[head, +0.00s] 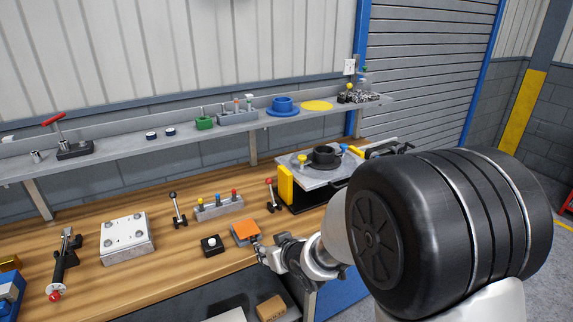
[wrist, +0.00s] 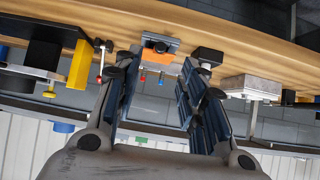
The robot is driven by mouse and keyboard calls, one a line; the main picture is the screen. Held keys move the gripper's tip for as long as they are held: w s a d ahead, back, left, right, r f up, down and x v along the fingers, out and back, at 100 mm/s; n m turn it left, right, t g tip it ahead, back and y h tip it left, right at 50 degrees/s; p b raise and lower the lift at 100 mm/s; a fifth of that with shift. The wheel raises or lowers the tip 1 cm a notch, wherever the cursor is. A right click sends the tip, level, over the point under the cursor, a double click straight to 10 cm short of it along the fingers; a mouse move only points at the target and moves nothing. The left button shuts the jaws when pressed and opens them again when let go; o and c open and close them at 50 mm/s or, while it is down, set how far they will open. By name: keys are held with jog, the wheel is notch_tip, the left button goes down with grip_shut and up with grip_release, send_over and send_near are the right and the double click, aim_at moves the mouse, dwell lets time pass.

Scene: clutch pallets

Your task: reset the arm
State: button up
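My arm (head: 440,225) reaches from the right side of the head view down to the wooden bench. My gripper (head: 262,250) is just in front of the orange-topped block (head: 246,231), near the bench's front edge. In the wrist view my gripper (wrist: 158,65) has its two fingers well apart, with no object held between them. The orange block (wrist: 158,43) shows beyond the fingertips in that upside-down view. I cannot tell whether a finger touches it.
A black button box (head: 212,246), a lever (head: 178,210) and a rack with coloured pegs (head: 218,207) stand nearby. A metal plate block (head: 127,238) is farther left. A yellow-sided fixture (head: 286,185) stands right of the block. A shelf (head: 130,143) runs above the bench.

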jog(key=s+d+r+m+h, duration=0.2)
jog(key=s+d+r, duration=0.25)
jog(key=d, duration=0.25)
jog(key=s+d+r+m+h, duration=0.1)
jog(key=s+d+r+h, duration=0.25)
jog(key=d+r, duration=0.35)
jog(key=s+d+m+g, duration=0.1)
jog(key=s+d+g, duration=0.1)
jog(key=s, duration=1)
jog(key=s+d+r+m+g, duration=0.1)
jog(key=s+d, duration=0.4)
jog(key=s, duration=0.7)
jog(key=shift+r+m+g, duration=0.25)
jog(key=shift+m+g, duration=0.35)
jog(key=shift+g, duration=0.1)
jog(key=shift+c, duration=0.6)
